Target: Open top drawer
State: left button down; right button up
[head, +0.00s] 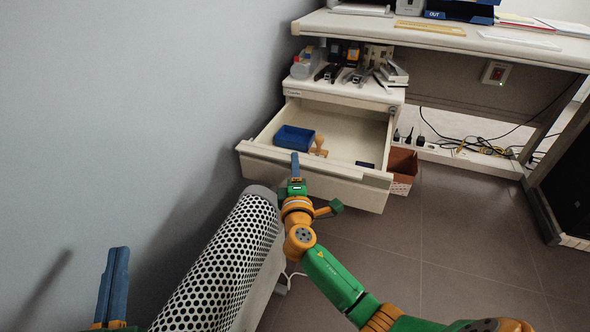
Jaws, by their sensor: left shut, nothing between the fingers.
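The top drawer (318,172) of the small white cabinet (345,92) is pulled out, with its inside showing. A blue box (294,139), a wooden stamp-like object (319,146) and a small dark item (365,164) lie in it. My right gripper (296,166) is at the drawer's front panel, its blue fingers overlapping the top edge in the picture. The fingers show edge-on, so I cannot tell whether they are open or grip the panel. My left gripper (115,282) is shut and empty at the lower left, away from the drawer, near the wall.
A white perforated cylinder (222,265) stands in front of the drawer. Staplers and other office items (345,68) crowd the cabinet top. A brown bin (402,170) stands right of the drawer. A desk (450,40) and cables (480,147) are at the right. Floor at right is clear.

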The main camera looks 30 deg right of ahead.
pick_arm(q)
jog(key=f+g, duration=0.2)
jog(key=f, duration=0.1)
jog(key=s+a+f+g+y+p, duration=0.1)
jog(key=f+g, duration=0.1)
jog(key=f, duration=0.2)
jog(key=f+g+y, duration=0.1)
jog(key=f+g, duration=0.1)
jog(key=f, duration=0.2)
jog(key=shift+s+a+n+g+p, duration=0.25)
jog(key=shift+a+n+g+p, duration=0.05)
jog(key=shift+a+p, duration=0.1)
jog(key=shift+s+a+f+y, duration=0.15)
jog(key=shift+f+y, duration=0.15)
jog(key=shift+f, duration=0.15)
pick_arm(e)
jog(key=v, duration=0.7)
